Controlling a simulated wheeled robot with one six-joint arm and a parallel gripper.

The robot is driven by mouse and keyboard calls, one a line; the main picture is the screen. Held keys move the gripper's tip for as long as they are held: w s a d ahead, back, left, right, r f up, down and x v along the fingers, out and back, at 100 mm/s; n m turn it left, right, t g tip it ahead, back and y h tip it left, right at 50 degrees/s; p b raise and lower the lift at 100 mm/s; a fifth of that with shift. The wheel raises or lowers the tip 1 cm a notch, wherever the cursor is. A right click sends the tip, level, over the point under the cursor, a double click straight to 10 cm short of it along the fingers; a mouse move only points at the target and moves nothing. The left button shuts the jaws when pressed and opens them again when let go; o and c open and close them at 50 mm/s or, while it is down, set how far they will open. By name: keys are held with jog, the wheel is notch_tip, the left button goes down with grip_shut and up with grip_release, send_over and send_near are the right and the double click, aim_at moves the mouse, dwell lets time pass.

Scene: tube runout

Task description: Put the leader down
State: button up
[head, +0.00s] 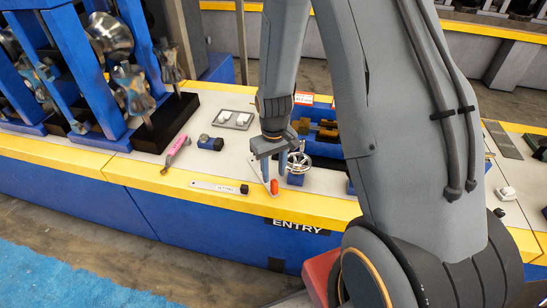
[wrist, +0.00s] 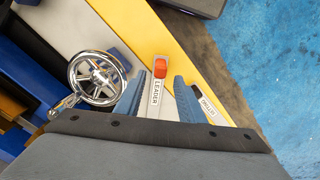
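The leader (wrist: 156,92) is a narrow white strip marked LEADER with a red-orange end block (wrist: 160,68). In the head view its red end (head: 274,187) shows at the bench's front, by the yellow edge. My gripper (head: 271,174) is low over the bench, pointing down at the leader. In the wrist view the two blue-grey fingers (wrist: 165,88) stand apart with the leader between them, nearer the left finger. A light gap shows on its right side, so the gripper looks open. The leader's rear part is hidden by my gripper.
A chrome handwheel (wrist: 97,78) stands close beside the fingers. A second labelled strip (head: 215,187) with a black end lies to the left. A pink-handled tool (head: 178,147) and a small blue block (head: 210,142) lie farther left. Blue roller stands (head: 90,60) rise at the back left.

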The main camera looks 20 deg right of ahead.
jog(key=s+a+r+m+t+b, duration=0.1)
jog(key=s+a+r, duration=0.1)
jog(key=s+r, duration=1)
jog(key=shift+s+r+m, duration=0.2)
jog(key=shift+r+m, duration=0.1)
jog(key=shift+r, duration=1.7)
